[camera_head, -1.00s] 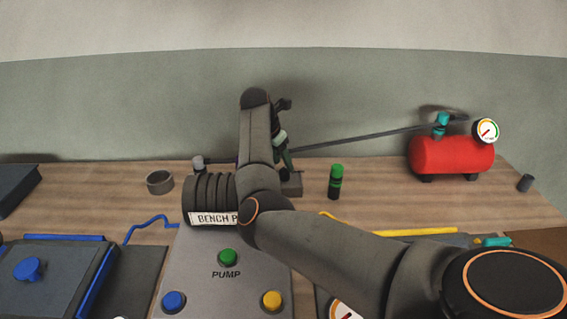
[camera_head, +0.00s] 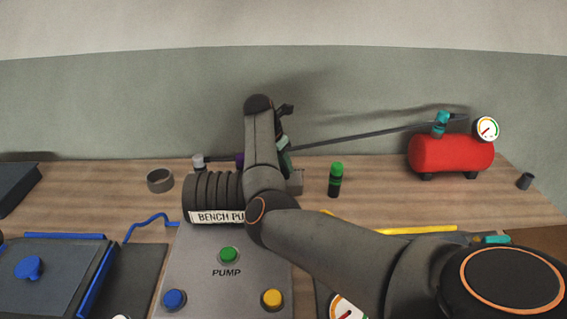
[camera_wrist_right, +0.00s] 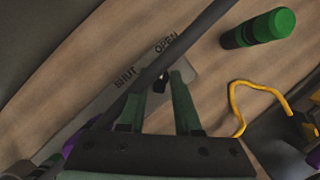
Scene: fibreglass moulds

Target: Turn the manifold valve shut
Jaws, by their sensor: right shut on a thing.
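The manifold (camera_head: 296,183) is a grey block on the bench, mostly hidden behind my right arm in the head view. In the right wrist view its grey plate (camera_wrist_right: 108,96) carries the words SHUT and OPEN. My right gripper (camera_wrist_right: 160,84) has green fingers at the plate, near the word OPEN. A small black part, seemingly the valve handle (camera_wrist_right: 160,82), shows between the fingertips, and the gripper is shut on it. The handle's exact angle is hard to tell. The right gripper also shows in the head view (camera_head: 287,158), partly behind my arm. My left gripper is out of view.
A dark hose (camera_head: 370,137) runs from the red tank (camera_head: 450,154) to the manifold and crosses close over the fingers. A green-capped bottle (camera_head: 335,181) stands to the right. The bench pump (camera_head: 213,199) and its button panel (camera_head: 225,290) are in front. A grey ring (camera_head: 160,181) lies left.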

